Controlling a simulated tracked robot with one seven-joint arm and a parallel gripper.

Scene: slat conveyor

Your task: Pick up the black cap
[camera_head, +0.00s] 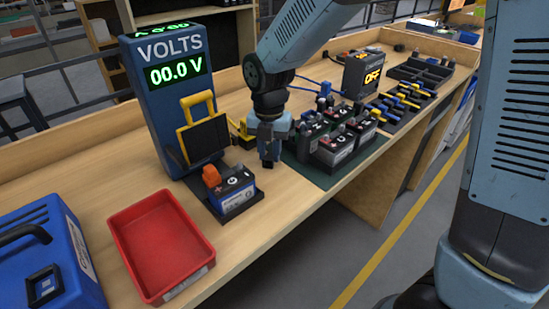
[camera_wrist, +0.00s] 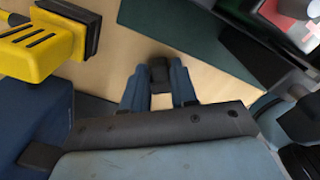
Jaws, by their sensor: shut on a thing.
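My gripper (camera_head: 269,150) hangs over the wooden bench, between the voltmeter's front and the group of batteries. In the wrist view its two blue fingers (camera_wrist: 158,85) are closed on the small black cap (camera_wrist: 158,73), which sits between the fingertips. In the head view the cap is hard to tell from the dark fingertips. Pale bench top shows past the cap in the wrist view. A single battery (camera_head: 233,189) with an orange cap (camera_head: 211,175) on one post stands on a black base to the left of my gripper.
The blue voltmeter (camera_head: 161,112) reads 00.0 V; a yellow-handled clamp (camera_head: 197,122) is at its front. Several batteries (camera_head: 336,147) stand on a dark green mat right of my gripper. A red tray (camera_head: 190,282) and blue case (camera_head: 50,270) lie at front left.

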